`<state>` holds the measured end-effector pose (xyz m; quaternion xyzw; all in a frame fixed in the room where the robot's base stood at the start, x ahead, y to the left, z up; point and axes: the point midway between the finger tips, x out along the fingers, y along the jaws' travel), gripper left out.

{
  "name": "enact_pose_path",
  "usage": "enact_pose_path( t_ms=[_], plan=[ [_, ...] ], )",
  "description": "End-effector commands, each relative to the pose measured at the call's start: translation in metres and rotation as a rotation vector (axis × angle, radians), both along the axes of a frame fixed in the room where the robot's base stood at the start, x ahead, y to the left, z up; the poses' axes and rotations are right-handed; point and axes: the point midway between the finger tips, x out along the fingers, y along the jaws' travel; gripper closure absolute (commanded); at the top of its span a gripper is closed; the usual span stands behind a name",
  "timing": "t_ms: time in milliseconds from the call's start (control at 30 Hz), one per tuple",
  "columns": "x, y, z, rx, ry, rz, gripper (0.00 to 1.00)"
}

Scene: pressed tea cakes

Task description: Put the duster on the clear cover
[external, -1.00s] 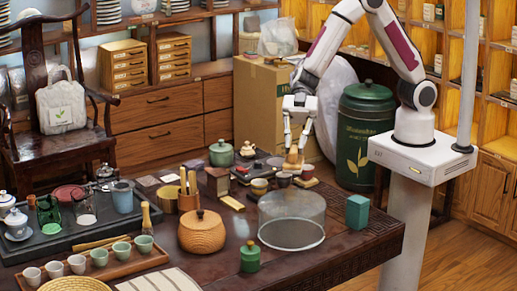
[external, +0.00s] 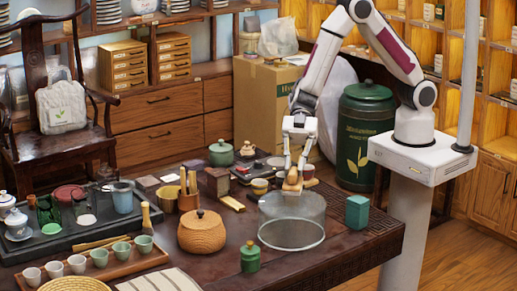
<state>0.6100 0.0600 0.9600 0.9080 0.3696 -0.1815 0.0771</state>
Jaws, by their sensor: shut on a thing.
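The clear cover (external: 291,222) is a low, round, see-through drum standing near the table's right front. My gripper (external: 293,172) points down and is shut on the duster (external: 291,183), a small tan wooden piece with a knob-like top. The duster is upright at the back part of the cover's top, overlapping its far rim in the picture. I cannot tell whether it touches the cover or is just above it. The fingers hide part of the duster's upper end.
A teal box (external: 357,212) stands right of the cover, a green bottle (external: 250,257) to its front left, and a woven round jar (external: 202,232) to its left. Small cups (external: 259,186) stand close behind the cover. A green canister (external: 364,135) stands behind the table.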

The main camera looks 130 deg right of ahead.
Motion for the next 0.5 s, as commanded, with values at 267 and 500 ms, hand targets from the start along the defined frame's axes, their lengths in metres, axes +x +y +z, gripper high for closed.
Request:
enact_pose_path(
  t_ms=[267,500],
  plan=[
    [0.0,0.0,-0.006,0.001,0.002,0.0,1.0],
    [0.0,0.0,-0.027,0.002,0.002,0.0,1.0]
  ],
)
